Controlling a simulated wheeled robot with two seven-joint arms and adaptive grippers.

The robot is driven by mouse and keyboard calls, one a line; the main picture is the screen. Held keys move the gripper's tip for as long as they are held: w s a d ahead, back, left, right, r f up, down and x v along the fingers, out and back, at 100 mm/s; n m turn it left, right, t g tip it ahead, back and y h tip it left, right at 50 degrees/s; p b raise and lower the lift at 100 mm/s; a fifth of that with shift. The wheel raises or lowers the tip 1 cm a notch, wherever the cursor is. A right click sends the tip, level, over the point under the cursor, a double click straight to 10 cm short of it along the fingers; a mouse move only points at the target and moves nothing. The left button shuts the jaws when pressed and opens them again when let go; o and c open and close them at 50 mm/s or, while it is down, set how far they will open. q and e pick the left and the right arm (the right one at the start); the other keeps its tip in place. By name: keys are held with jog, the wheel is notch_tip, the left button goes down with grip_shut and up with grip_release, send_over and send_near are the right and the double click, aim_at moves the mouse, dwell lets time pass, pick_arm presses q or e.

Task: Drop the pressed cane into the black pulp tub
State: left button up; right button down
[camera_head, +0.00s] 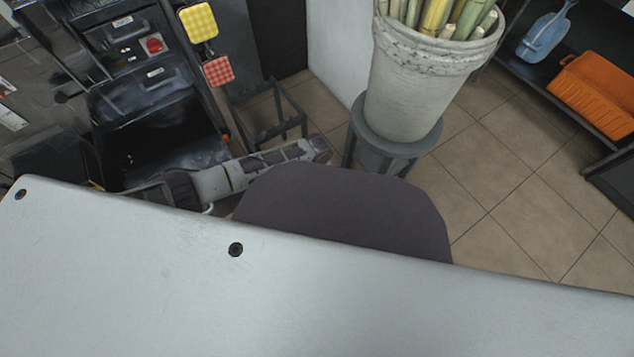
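No pressed cane can be made out in the head view. A black open-fronted bin or housing (160,125) stands at the left below a dark machine. I cannot tell whether it is the pulp tub. One of my arms lies low across the left middle, in front of the bin's right side. Its far end runs behind the pale surface at the bottom of the view. Neither gripper can be made out, so what they hold is hidden.
A pale bucket of cane stalks (405,95) stands on a grey stool (395,148). The machine has a red button (153,45). Yellow (198,22) and red (218,70) pads hang beside it. Tiled floor (510,190) is clear at right.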

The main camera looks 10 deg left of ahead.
jog(key=shift+w+r, duration=0.15)
jog(key=shift+w, duration=0.15)
pick_arm(q)
jog(key=o, duration=1.2)
jog(key=shift+r, duration=6)
pick_arm(e)
jog(key=shift+s, duration=0.2)
pick_arm(q)
jog(key=shift+s+d, duration=0.1)
